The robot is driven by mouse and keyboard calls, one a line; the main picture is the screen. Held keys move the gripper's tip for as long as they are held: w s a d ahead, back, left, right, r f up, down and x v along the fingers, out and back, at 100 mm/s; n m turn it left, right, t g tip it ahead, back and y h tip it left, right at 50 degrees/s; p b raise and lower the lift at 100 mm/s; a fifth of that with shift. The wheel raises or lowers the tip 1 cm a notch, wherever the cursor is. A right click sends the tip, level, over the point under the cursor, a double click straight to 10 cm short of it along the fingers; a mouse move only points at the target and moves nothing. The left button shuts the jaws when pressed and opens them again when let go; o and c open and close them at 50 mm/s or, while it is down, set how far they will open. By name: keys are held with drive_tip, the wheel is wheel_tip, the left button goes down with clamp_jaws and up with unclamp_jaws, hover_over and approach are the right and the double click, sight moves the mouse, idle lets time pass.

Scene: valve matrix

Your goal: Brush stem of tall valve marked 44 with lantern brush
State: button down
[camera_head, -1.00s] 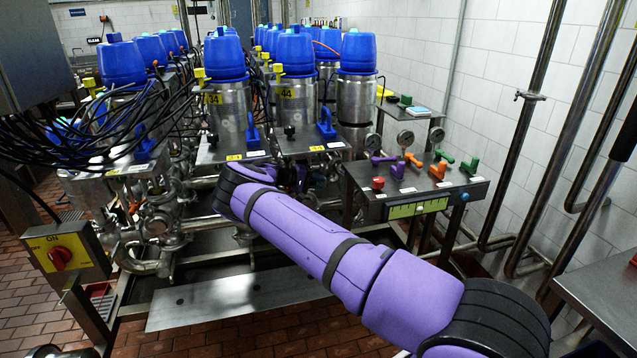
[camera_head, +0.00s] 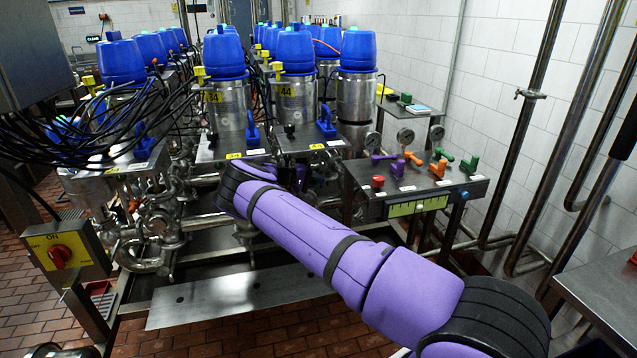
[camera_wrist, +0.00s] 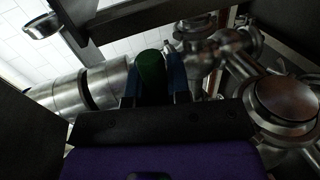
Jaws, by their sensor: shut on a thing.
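The tall valve marked 44 (camera_head: 297,108) has a steel body, a yellow 44 tag and a blue cap. My gripper (camera_wrist: 153,76) shows two blue fingertips in the wrist view, shut on a dark green rounded thing (camera_wrist: 151,64). I cannot tell from its shape whether this is the lantern brush. In the head view my purple arm hides most of the gripper, low in front of the valve shelves. The stem of valve 44 is not clearly visible.
Steel pipework (camera_wrist: 285,100) is close on the right in the wrist view, with a steel cylinder (camera_wrist: 75,93) on the left. A steel bench (camera_head: 365,185) with coloured handles and gauges stands right of the valves. Black cables (camera_head: 95,125) hang at left.

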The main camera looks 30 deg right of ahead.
drive_tip(key=shift+s+a, duration=0.1)
drive_tip(key=shift+s+a+r, duration=0.1)
drive_tip(key=shift+s+r, duration=0.15)
drive_tip(key=shift+s, duration=0.35)
drive_tip(key=shift+w, duration=0.15)
drive_tip(key=shift+w+d+r, duration=0.15)
drive_tip(key=shift+w+d, duration=0.05)
drive_tip(key=shift+w, duration=0.35)
drive_tip(key=shift+s+a+f, duration=0.2)
drive_tip(key=shift+s, duration=0.5)
drive_tip(key=shift+w, duration=0.1)
